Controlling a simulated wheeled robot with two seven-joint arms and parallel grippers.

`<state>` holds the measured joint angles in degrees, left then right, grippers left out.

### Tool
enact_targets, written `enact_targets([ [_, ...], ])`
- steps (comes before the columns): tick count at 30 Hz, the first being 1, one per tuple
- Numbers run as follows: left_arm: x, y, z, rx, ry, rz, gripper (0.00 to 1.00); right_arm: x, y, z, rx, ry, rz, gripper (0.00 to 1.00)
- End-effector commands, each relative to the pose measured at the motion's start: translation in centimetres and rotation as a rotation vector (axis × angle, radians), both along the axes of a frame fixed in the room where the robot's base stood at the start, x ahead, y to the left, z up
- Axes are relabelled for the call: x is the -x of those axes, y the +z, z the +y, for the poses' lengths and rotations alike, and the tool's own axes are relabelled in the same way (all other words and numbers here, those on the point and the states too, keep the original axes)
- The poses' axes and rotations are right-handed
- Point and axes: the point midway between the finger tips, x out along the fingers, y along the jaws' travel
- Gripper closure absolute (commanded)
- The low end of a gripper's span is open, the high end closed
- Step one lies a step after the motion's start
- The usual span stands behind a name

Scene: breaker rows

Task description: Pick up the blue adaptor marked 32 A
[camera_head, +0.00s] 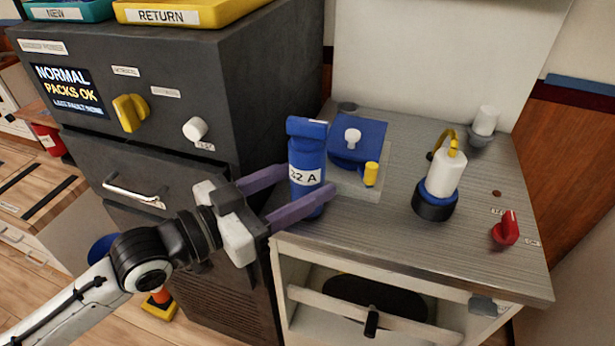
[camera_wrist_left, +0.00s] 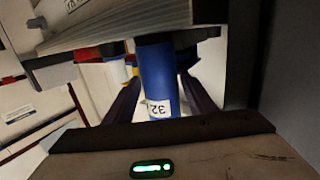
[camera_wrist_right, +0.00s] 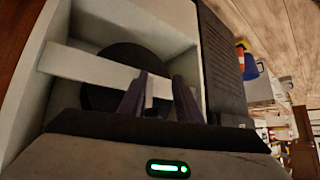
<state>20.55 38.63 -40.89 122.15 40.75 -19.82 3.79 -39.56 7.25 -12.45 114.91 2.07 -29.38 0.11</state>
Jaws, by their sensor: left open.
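The blue adaptor (camera_head: 307,158) is an upright blue cylinder with a white label reading "32 A", at the left edge of the grey worktop. It also shows in the left wrist view (camera_wrist_left: 157,72), its label partly visible. My left gripper (camera_head: 309,184) is open, with one purple finger on each side of the adaptor around its lower half. In the left wrist view a gap shows beside the fingers. The adaptor's foot is partly hidden by the near finger. My right gripper (camera_wrist_right: 160,82) shows only in the right wrist view, fingers apart, in front of a white bar.
A blue block with a white knob (camera_head: 352,138) and a yellow peg (camera_head: 371,174) stand close right of the adaptor. A white-and-blue cylinder (camera_head: 446,175) and red switch (camera_head: 506,230) are farther right. The dark cabinet (camera_head: 255,85) rises at left. Bare worktop (camera_head: 385,225) lies in front.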

Motion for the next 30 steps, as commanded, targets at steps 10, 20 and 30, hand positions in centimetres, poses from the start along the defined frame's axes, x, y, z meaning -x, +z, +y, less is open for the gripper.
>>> enact_targets([
  [10,-0.79,0.07,-0.96,-0.001,0.001,-0.003,0.49,-0.14,0.11,-0.03,0.000,-0.001,-0.002,0.69],
  [20,-0.77,0.30,-0.97,0.003,0.000,-0.007,0.95,-0.25,0.17,-0.05,0.000,0.000,-0.005,0.69],
  [30,-0.79,1.00,-0.96,0.003,0.000,-0.007,0.95,-0.25,0.34,-0.05,0.001,-0.001,-0.005,0.69],
])
